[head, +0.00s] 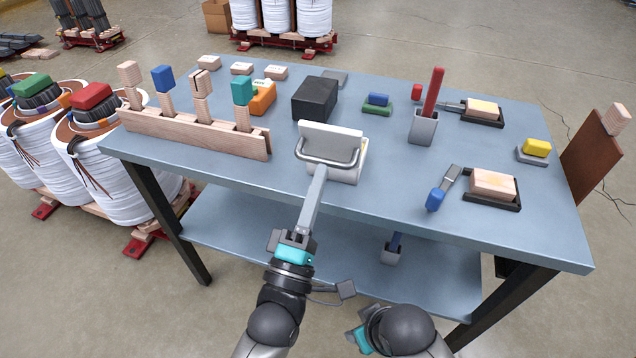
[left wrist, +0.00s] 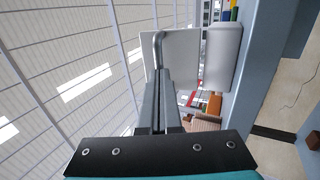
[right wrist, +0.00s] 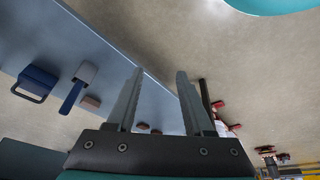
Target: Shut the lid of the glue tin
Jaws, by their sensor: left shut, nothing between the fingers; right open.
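The glue tin (head: 347,174) is a white box near the front edge of the blue-grey table. Its pale lid (head: 330,138) is raised and tilted, with a grey bar handle (head: 345,163) facing me. The left wrist view shows the lid (left wrist: 182,55) standing off the white tin (left wrist: 222,58). My left gripper (head: 319,170) is shut and empty, its fingertips at the lid's handle side; I cannot tell whether they touch it. My right gripper (right wrist: 158,78) is open and empty, low in front of the table. The tin's inside is hidden.
A wooden rack (head: 195,133) with upright blocks stands left of the tin. A black box (head: 315,97) is behind it. A grey cup (head: 423,127) with a red-handled tool stands to the right. A brush (head: 436,198) and a block tray (head: 492,186) lie farther right.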

